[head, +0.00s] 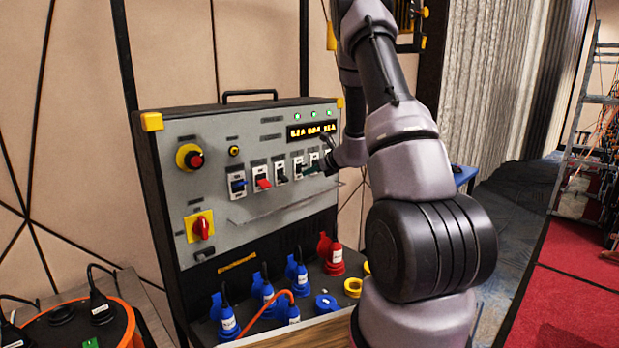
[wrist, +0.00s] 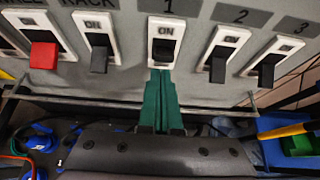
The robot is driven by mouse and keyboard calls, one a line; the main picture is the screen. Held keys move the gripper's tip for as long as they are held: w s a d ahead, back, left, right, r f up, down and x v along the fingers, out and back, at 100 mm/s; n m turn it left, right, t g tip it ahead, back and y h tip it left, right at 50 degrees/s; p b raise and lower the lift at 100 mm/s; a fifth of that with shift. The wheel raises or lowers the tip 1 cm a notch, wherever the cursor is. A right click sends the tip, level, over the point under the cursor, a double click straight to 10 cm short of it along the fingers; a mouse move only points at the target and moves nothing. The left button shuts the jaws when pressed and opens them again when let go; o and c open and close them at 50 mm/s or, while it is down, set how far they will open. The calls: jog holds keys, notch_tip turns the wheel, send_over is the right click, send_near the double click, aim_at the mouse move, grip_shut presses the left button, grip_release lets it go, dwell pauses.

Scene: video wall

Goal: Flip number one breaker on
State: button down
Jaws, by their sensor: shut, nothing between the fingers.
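The number 1 breaker (wrist: 166,48) is a black lever in a white frame, under the label "1" in the wrist view. "ON" shows on its frame above the lever. Its lever looks shorter than its neighbours'; I cannot tell its exact position. In the head view, this breaker (head: 298,168) sits in the row on the grey panel. My gripper (wrist: 161,76) has its green fingers shut together, empty, with the tips just below the lever. I cannot tell if they touch it. In the head view, the gripper (head: 310,171) is partly hidden by my arm.
A red-levered breaker (wrist: 43,52) and a black one (wrist: 97,50) are to the left. Breakers 2 (wrist: 219,55) and 3 (wrist: 270,65) are close on the right. A thin rail (head: 280,209) runs below the row. Red and blue plugs (head: 330,254) stand lower down.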

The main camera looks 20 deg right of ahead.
dwell(0.3)
jog(key=shift+r, duration=0.55)
